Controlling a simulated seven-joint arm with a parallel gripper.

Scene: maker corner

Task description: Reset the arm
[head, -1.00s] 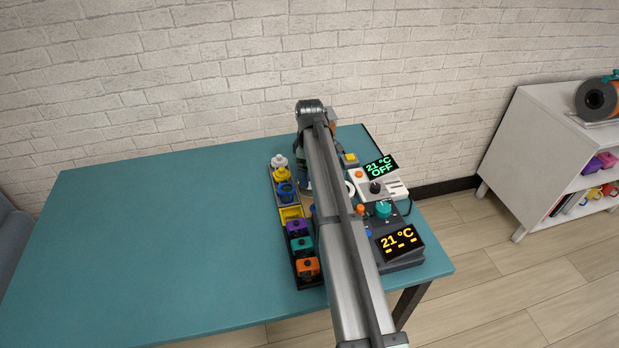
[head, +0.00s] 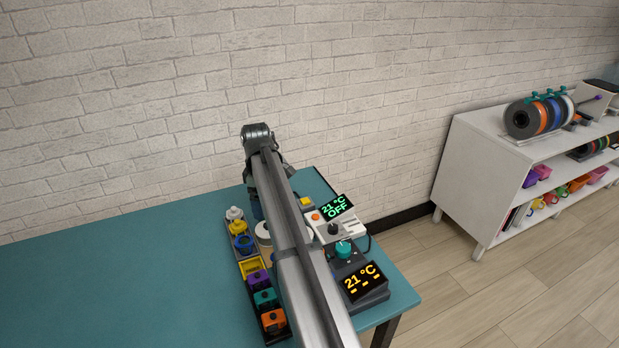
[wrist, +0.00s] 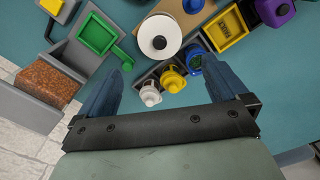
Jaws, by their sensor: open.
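My arm reaches from the bottom of the head view across the teal table (head: 120,270) toward the wall, over the workstation. My gripper shows in the wrist view (wrist: 168,92). Its two blue-grey fingers are wide apart, with nothing held between them. White, yellow and blue nozzle-like pieces (wrist: 172,80) stand in a dark holder beyond the fingertips. In the head view the gripper's fingers are hidden by my arm.
A dark rack (head: 288,333) holds purple, teal and orange blocks. Two display units (head: 365,282) read 21 °C, one with OFF. A white round item (wrist: 160,36) and a green tray (wrist: 97,36) lie near the gripper. A white shelf (head: 470,165) stands right. The table's left is clear.

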